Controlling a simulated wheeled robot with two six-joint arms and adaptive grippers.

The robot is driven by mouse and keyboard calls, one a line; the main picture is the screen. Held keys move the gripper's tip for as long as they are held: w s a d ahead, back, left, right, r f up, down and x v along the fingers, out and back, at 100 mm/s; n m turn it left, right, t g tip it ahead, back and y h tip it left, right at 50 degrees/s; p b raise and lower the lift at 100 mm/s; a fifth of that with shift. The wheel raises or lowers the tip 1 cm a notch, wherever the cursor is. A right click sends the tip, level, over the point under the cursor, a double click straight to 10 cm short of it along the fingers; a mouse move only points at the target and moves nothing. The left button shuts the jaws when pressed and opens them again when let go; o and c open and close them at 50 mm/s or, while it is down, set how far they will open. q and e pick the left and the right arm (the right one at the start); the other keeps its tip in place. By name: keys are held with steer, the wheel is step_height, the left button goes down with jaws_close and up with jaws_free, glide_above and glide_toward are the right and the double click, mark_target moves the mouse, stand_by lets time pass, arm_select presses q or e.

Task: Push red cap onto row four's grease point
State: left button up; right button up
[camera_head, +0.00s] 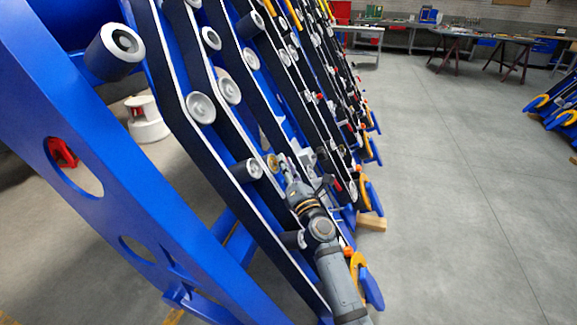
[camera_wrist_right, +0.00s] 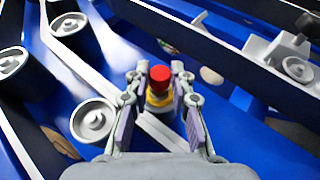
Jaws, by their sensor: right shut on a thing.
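The red cap (camera_wrist_right: 160,76) shows between the fingers of my right gripper (camera_wrist_right: 160,90) in the right wrist view. A yellow ring-like part sits directly against the cap on the side nearer the camera. My right gripper is shut on the cap, over the blue and black rows. In the head view my right gripper (camera_head: 287,167) reaches in among the lower rows, and I cannot make out the cap there. The grease point is not clearly visible; whether the cap touches it I cannot tell. My left gripper is not in view.
Long blue chassis rails (camera_head: 110,160) and black rows with grey rollers (camera_head: 201,107) crowd closely around my right arm. A wooden block (camera_head: 371,222) lies on the floor by the row ends.

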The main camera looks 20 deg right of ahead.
steer(key=shift+w+a+f, duration=0.1)
steer(key=shift+a+f, duration=0.05)
steer(key=o, duration=0.8)
steer(key=v, duration=1.2)
steer(key=shift+f, duration=0.1)
